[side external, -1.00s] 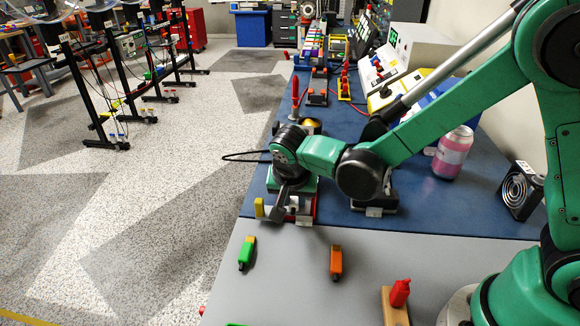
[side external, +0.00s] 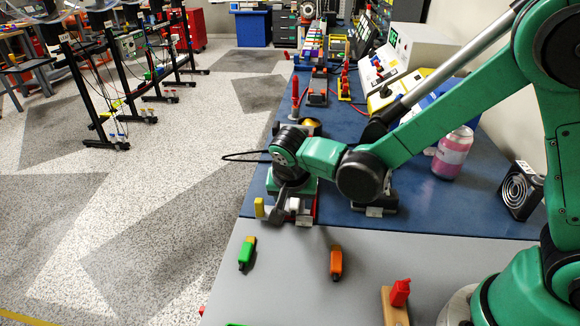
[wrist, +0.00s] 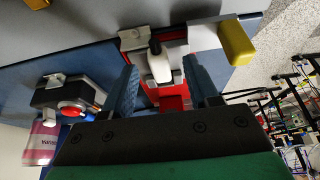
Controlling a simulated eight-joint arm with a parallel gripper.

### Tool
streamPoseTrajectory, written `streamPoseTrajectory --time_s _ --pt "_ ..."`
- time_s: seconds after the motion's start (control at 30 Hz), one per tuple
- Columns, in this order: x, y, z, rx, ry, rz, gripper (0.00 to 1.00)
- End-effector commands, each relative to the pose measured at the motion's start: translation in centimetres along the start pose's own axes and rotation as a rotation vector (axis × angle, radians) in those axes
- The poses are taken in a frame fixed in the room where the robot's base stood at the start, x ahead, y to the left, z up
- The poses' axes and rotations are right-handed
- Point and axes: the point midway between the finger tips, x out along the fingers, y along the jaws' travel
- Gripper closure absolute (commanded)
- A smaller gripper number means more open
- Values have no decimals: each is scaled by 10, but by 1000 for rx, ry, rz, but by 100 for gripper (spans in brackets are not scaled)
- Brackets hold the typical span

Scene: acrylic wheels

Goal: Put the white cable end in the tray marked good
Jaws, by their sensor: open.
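A white piece with a dark tip (wrist: 161,67), which looks like the white cable end, sits in a small grey and red fixture (wrist: 203,36) in the wrist view. My gripper (wrist: 160,66) is open, with one blue finger on each side of the white piece. I cannot tell whether either finger touches it. In the side view my gripper (side external: 280,212) is low at the front edge of the blue mat, over the fixture, and the white piece cannot be made out. No tray marked good can be made out in either view.
A yellow block (side external: 259,207) stands just left of my gripper. A green connector (side external: 246,254) and an orange one (side external: 336,262) lie on the grey table. A red part on a wooden block (side external: 396,304) is in front.

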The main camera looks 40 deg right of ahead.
Motion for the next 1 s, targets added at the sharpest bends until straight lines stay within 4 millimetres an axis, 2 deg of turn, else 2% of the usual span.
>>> streamPoseTrajectory --time_s 0.23,0.47,0.57,0.73,0.9,1.0 --pt "-32 0 0 -2 0 0 46" --pt "-51 4 -2 -21 -4 -11 46" --pt "-62 16 -10 -88 -15 -51 46" --pt "-84 51 -24 -295 -5 -182 46" --pt "-99 84 -27 -500 79 -306 46" --pt "-102 97 -26 -589 139 -348 46"
